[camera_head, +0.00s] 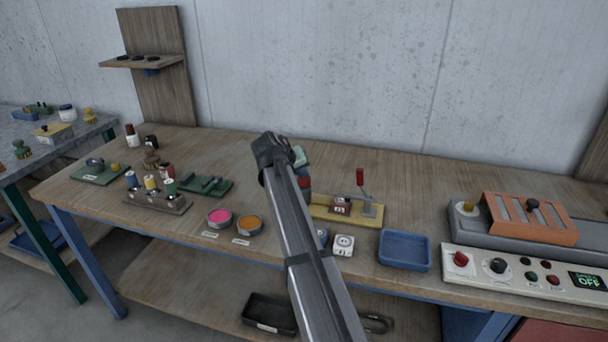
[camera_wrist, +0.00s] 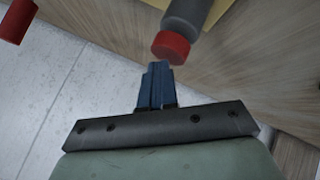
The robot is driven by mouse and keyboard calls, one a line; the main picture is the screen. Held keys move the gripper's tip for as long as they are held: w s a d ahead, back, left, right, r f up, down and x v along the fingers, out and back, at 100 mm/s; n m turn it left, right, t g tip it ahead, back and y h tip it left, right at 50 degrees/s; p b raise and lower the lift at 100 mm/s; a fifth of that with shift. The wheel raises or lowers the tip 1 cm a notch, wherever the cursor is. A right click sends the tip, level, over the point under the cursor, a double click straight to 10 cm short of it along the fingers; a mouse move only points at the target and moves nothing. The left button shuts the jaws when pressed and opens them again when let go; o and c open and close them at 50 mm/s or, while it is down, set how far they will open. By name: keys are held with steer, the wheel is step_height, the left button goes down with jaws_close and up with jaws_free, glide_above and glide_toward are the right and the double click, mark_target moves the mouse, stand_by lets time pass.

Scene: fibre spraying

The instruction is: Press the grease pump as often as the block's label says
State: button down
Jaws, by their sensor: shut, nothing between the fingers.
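The grease pump, a grey cylinder with a red top, shows in the wrist view (camera_wrist: 173,46) just beyond my fingertips. In the head view its red top (camera_head: 304,183) is partly hidden by my arm. My gripper (camera_wrist: 157,72) is shut and empty, its blue fingers together and pointing toward the red top, apparently with a small gap. In the head view my arm hides most of the fingers. A dark red block (camera_head: 340,207) with a white label sits on a yellow fixture (camera_head: 367,219) right of the pump; the label is too small to read.
A red-handled lever (camera_head: 360,178) stands upright on the fixture. A white cube (camera_head: 343,245) and an empty blue tray (camera_head: 405,250) lie in front. A control panel (camera_head: 530,272) is at right. Pink (camera_head: 219,217) and orange tins, spools and green plates are at left.

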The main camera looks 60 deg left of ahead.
mark_target(302, 179)
steer(key=shift+f, duration=0.25)
steer(key=shift+r, duration=0.2)
stand_by(0.5)
steer(key=shift+r, duration=1.4)
steer(key=shift+r, duration=2.5)
stand_by(0.3)
step_height(302, 179, up, 4)
steer(key=shift+f, duration=0.1)
steer(key=shift+f, duration=0.1)
stand_by(0.4)
